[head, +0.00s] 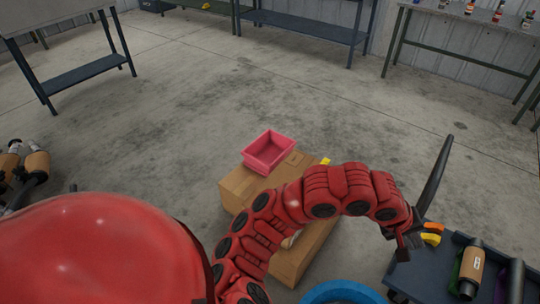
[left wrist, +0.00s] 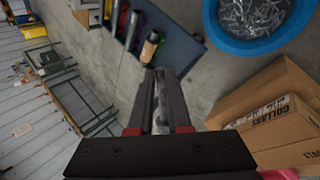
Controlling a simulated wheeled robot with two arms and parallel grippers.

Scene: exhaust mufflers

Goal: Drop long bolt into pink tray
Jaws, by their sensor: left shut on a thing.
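The pink tray (head: 268,152) sits on top of a cardboard box (head: 240,188) near the middle of the head view. A sliver of pink tray (left wrist: 280,174) shows at the lower right edge of the left wrist view. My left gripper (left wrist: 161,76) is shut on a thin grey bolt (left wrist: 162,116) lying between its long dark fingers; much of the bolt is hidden. In the head view my left gripper (head: 403,240) is at the end of the red arm, right of the tray and near the dark cart. My right gripper is not in view.
A blue tub (head: 345,291) stands on the floor; the left wrist view shows many bolts in this tub (left wrist: 264,45). The dark cart (head: 432,275) at right carries mufflers and tools. Floor beyond the box is clear, with workbenches along the walls.

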